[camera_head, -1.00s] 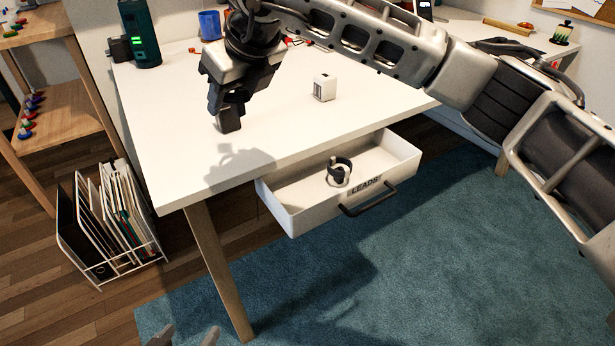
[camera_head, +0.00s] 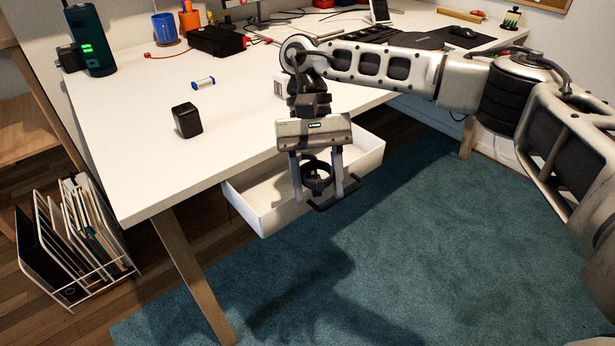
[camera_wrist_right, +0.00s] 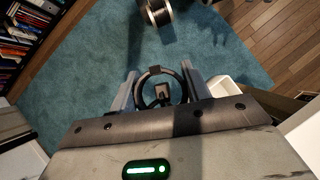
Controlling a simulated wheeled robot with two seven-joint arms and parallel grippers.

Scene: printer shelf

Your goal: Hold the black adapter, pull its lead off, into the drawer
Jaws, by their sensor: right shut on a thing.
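The black adapter (camera_head: 187,120) stands alone near the front left of the white desk, apart from both grippers, with no lead visible on it. My right gripper (camera_head: 317,180) hangs fingers-down at the open drawer (camera_head: 250,205). It is shut on a coiled black lead (camera_head: 317,168), whose loop spans the two fingers. In the right wrist view the lead (camera_wrist_right: 160,74) shows between the fingers of the right gripper (camera_wrist_right: 160,85), with rug behind it. The gripper hides much of the drawer's inside and its front label. My left gripper is out of view.
A white cube (camera_head: 279,88) is partly behind my right arm. A small blue-and-white cylinder (camera_head: 202,83), a blue mug (camera_head: 165,28) and a dark box (camera_head: 215,41) stand farther back. A file rack (camera_head: 75,240) is on the floor at left.

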